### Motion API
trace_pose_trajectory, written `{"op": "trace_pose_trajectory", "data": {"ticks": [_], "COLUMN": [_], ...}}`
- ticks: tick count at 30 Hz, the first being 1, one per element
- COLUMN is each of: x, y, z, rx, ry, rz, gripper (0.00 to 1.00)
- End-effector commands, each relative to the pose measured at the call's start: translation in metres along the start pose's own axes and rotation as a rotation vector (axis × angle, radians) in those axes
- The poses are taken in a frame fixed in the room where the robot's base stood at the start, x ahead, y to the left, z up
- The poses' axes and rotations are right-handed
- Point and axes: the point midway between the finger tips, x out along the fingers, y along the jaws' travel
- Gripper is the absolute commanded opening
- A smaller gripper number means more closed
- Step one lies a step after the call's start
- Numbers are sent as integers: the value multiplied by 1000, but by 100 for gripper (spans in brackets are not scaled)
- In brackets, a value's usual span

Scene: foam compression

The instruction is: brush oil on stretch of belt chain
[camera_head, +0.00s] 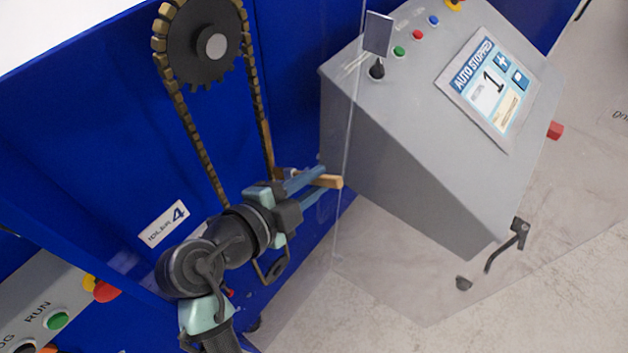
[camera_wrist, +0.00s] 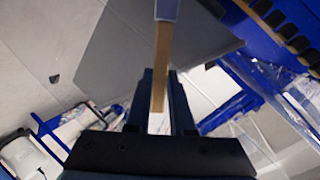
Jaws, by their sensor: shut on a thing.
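The brown belt chain (camera_head: 201,149) hangs in two runs from a dark toothed sprocket (camera_head: 203,43) on the blue machine. It also shows at the top right of the wrist view (camera_wrist: 285,32). My gripper (camera_head: 318,183) is shut on a brush with a wooden handle (camera_head: 329,181), beside the lower end of the chain's right run. In the wrist view the brush handle (camera_wrist: 161,65) stands between my fingers (camera_wrist: 163,95), with a pale part at its top edge. The bristles are not clearly visible, and I cannot tell whether the brush touches the chain.
A clear panel edge (camera_head: 351,120) rises near my gripper. An "IDLER 4" label (camera_head: 165,223) is left of the chain. A button panel (camera_head: 40,310) sits lower left.

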Motion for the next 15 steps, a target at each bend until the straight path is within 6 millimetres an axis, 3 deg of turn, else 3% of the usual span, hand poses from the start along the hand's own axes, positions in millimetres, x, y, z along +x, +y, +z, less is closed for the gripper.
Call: {"op": "trace_pose_trajectory", "data": {"ticks": [15], "x": [6], "y": [13], "z": [10], "rx": [0], "ry": [0], "rz": [0], "gripper": [0]}}
